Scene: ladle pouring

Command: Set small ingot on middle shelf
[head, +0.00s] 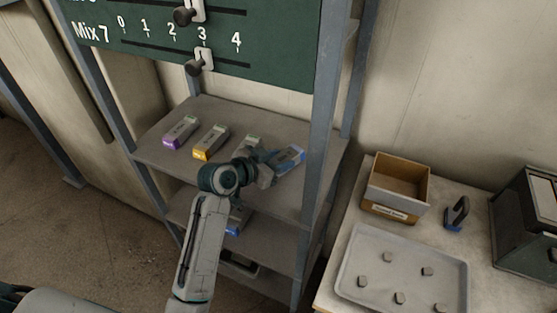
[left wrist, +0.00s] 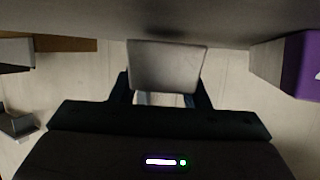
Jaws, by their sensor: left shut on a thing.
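A small grey ingot (left wrist: 168,68) is held between the fingers of my left gripper in the left wrist view. In the head view, my left gripper (head: 264,168) is over the right part of the shelf board with coloured boxes (head: 165,160); the ingot is hard to make out there. Of the three boards visible, the middle one (head: 285,235) is below and partly hidden by my arm. My right gripper is not in view.
A purple-ended box (head: 181,132) and a yellow-ended box (head: 211,141) stand left on the upper board. Blue-grey posts (head: 316,160) frame the rack. At right, a table holds an open brown box (head: 398,185) and a tray (head: 350,265) with several grey pieces.

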